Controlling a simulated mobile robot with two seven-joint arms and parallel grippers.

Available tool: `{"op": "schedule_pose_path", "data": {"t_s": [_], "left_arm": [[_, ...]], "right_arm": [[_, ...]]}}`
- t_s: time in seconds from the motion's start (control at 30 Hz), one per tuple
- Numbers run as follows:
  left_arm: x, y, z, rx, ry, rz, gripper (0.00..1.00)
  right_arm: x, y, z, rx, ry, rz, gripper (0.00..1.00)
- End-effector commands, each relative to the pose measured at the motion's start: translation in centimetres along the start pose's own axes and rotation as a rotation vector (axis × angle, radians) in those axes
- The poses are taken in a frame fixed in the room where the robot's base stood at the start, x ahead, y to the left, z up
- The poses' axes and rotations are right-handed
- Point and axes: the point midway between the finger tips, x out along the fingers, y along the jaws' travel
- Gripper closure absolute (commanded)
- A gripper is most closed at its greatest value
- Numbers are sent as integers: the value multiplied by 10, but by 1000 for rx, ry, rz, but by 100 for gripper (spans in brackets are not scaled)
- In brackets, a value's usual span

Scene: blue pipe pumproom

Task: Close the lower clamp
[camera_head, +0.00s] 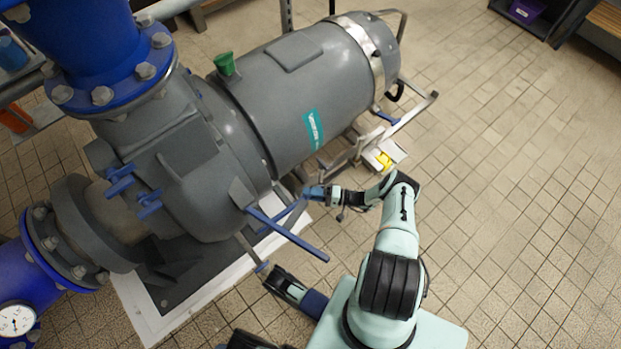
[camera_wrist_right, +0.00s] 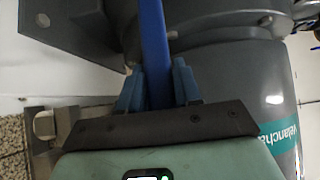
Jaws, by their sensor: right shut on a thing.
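The pump's lower clamp shows as blue lever bars low on the grey housing. One long blue lever (camera_head: 290,235) slants down to the right from the housing. A second blue bar (camera_head: 285,214) rises toward my right gripper (camera_head: 313,192). That gripper has its blue fingers shut on a blue bar, which stands between them in the right wrist view (camera_wrist_right: 153,50). The fingers touch its two sides. The join of the bars to the housing is partly hidden in the head view.
The big grey pump (camera_head: 290,90) fills the upper left, with a blue pipe (camera_head: 75,40) and a pressure gauge (camera_head: 15,319) at the left. Blue toggles (camera_head: 135,190) sit on its front. A metal frame (camera_head: 410,105) stands beside it. The tiled floor (camera_head: 520,170) at the right is clear.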

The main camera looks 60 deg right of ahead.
Motion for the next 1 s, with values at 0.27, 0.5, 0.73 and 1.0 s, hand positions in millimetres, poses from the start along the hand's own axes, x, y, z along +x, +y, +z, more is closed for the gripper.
{"op": "schedule_pose_path", "data": {"t_s": [0.27, 0.5, 0.73, 1.0], "left_arm": [[0, 0, 0, 0, 0, 0, 6], [0, 0, 0, 0, 1, 0, 6], [0, 1, -1, 1, 4, 1, 6], [4, -3, 4, -3, -14, -6, 6]], "right_arm": [[0, -1, -2, -2, 4, 0, 46], [-3, 0, -1, -1, 2, 0, 46], [-39, 0, -1, -1, 7, 2, 46], [-95, 1, -1, -2, 6, 2, 46]]}}
